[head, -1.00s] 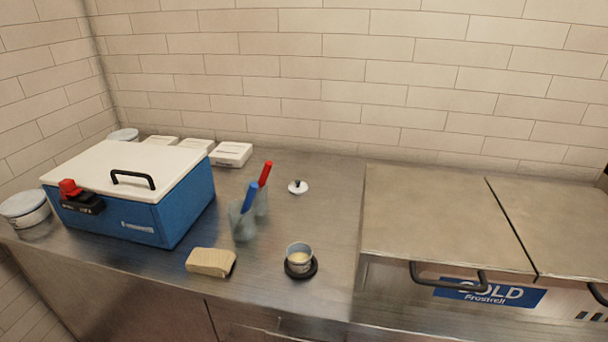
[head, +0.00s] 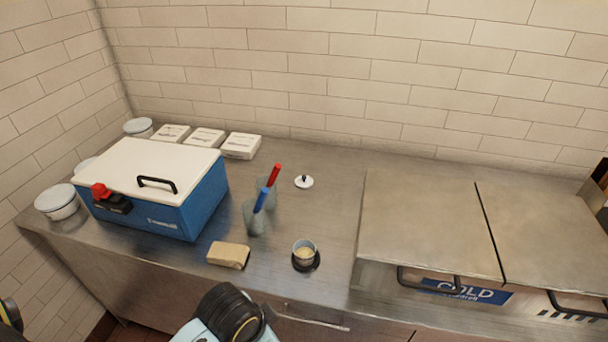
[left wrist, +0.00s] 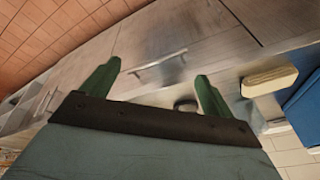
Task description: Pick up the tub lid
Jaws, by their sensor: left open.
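The tub lid, a small white round lid (head: 304,182) with a black knob, lies on the steel counter in the head view. Below it in the picture, a small grey tub (head: 305,250) with pale contents sits on a black round base. My left gripper (left wrist: 156,84) shows in the left wrist view with its two green fingers apart and nothing between them. The counter's front with a drawer handle is behind the fingers. The lid cannot be made out in that view. In the head view neither gripper's fingers show, only arm parts at the bottom edge.
A tan block (head: 228,255) lies in front. A blue cooler box (head: 190,208) stands farther left, with white boxes (head: 240,146) behind. A steel cold unit (head: 420,220) stands right.

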